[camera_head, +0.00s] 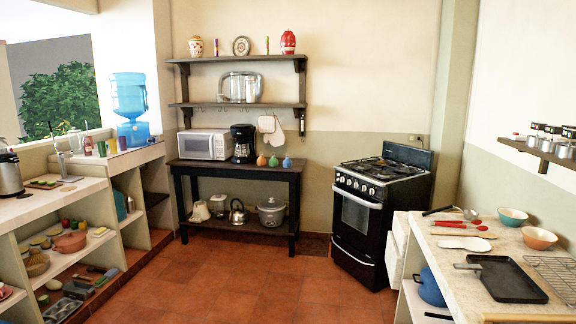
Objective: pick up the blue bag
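I see no thing that is clearly a blue bag. A blue water dispenser (131,108) with a clear blue bottle stands on the ledge at the left. Neither of my grippers shows in this view.
Wall shelves (236,105) hang above a dark table (236,171) with a microwave (204,145). A black stove (378,205) stands right of it. Loaded counters line both sides, the right one holding a black pan (506,279). The tiled floor (235,282) between is clear.

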